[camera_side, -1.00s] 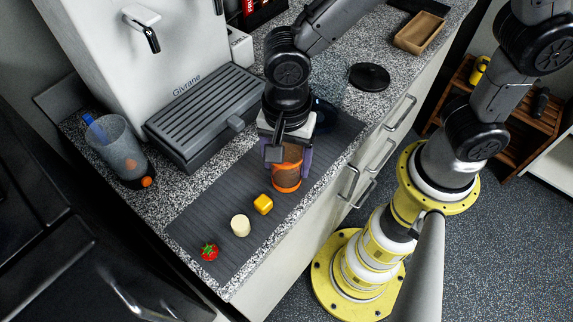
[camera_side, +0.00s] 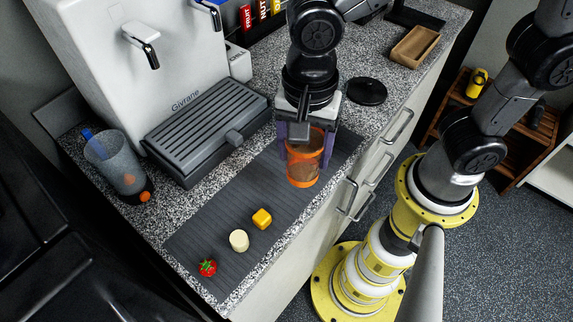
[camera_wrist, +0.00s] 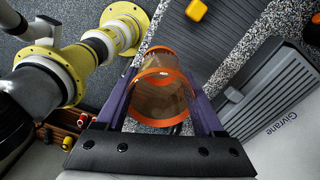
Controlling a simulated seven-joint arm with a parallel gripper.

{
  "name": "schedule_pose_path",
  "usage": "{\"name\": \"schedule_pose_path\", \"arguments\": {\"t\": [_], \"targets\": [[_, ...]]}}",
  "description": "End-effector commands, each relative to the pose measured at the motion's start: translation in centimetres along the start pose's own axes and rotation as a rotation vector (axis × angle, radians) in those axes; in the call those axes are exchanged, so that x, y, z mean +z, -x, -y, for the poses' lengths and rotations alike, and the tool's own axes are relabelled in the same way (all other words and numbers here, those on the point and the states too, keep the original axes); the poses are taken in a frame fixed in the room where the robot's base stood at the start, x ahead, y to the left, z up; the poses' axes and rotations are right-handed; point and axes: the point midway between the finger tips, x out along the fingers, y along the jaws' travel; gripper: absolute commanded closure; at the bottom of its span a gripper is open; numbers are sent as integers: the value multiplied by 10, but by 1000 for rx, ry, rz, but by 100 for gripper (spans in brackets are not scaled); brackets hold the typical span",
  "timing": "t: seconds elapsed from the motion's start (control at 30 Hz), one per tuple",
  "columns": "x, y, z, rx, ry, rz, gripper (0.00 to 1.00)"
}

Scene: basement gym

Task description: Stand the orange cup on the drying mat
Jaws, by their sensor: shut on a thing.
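The orange cup (camera_side: 304,163), see-through with orange bands, is between the purple fingers of my gripper (camera_side: 306,150). My gripper is shut on it. The cup is roughly upright and seems raised, in front of the mat's far end near the counter's front edge; the gap below is hard to judge. The wrist view shows the cup (camera_wrist: 162,93) between both fingers (camera_wrist: 163,100). The dark ribbed drying mat (camera_side: 210,232) lies along the counter; its far part is partly hidden by my gripper and the cup.
A yellow cube (camera_side: 262,218), a cream cylinder (camera_side: 239,240) and a strawberry (camera_side: 207,267) lie on the mat. A coffee machine's grey drip tray (camera_side: 195,135) and a clear tumbler (camera_side: 115,160) stand left. A black disc (camera_side: 367,91) and a brown tray (camera_side: 415,46) lie beyond.

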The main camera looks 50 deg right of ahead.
Motion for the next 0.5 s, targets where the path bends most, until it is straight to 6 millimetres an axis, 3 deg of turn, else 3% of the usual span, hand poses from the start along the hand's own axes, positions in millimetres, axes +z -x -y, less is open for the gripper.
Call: {"name": "schedule_pose_path", "arguments": {"t": [0.1,0.3,0.5], "targets": [[-8,28,-23,-7,0,3,92],[-23,45,-64,-4,0,2,92],[-33,57,-90,-3,0,1,92]]}}
